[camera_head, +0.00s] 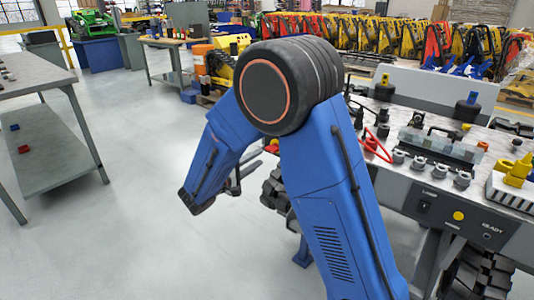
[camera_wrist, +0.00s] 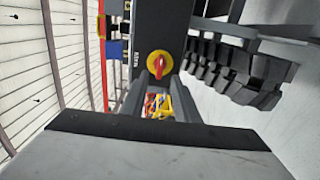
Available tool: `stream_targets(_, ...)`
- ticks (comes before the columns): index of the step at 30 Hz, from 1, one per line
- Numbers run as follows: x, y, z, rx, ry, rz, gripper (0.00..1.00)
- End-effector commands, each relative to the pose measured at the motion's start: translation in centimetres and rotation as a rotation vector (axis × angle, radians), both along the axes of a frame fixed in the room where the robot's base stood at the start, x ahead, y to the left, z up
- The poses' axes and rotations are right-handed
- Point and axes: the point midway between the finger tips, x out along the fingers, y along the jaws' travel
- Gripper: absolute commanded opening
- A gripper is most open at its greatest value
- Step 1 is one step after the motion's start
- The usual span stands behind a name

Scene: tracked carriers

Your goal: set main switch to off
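The main switch (camera_wrist: 159,64) shows in the wrist view as a red rotary handle on a round yellow plate. It is mounted on a dark panel (camera_wrist: 164,22) with white lettering beside it. The handle looks slanted, but I cannot read its set position. My gripper (camera_wrist: 160,86) is open and empty, its two dark fingers pointing at the switch with a gap between them. The fingers appear short of the handle; contact is not visible. In the head view my gripper (camera_head: 252,172) is partly hidden behind my blue arm, beside a small red and yellow part (camera_head: 273,146).
A workbench (camera_head: 400,190) with a control panel, fittings and a yellow button stands at right. Black track pads (camera_wrist: 235,72) lie right of the switch in the wrist view. A grey table (camera_head: 30,75) stands at left. Open floor (camera_head: 120,220) lies between.

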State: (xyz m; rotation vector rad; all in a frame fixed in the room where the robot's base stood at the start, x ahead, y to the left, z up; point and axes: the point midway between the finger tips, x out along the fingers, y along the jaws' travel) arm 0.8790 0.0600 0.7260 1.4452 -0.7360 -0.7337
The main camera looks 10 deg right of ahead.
Motion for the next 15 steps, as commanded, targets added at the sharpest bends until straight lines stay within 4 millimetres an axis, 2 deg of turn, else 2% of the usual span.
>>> stream_targets(6, 2.1, -3.1, 0.0, 0.001, 0.001, -0.004, 0.28)
stream_targets(15, 3.7, -5.2, 0.0, 0.0, 0.0, -0.001, 0.28)
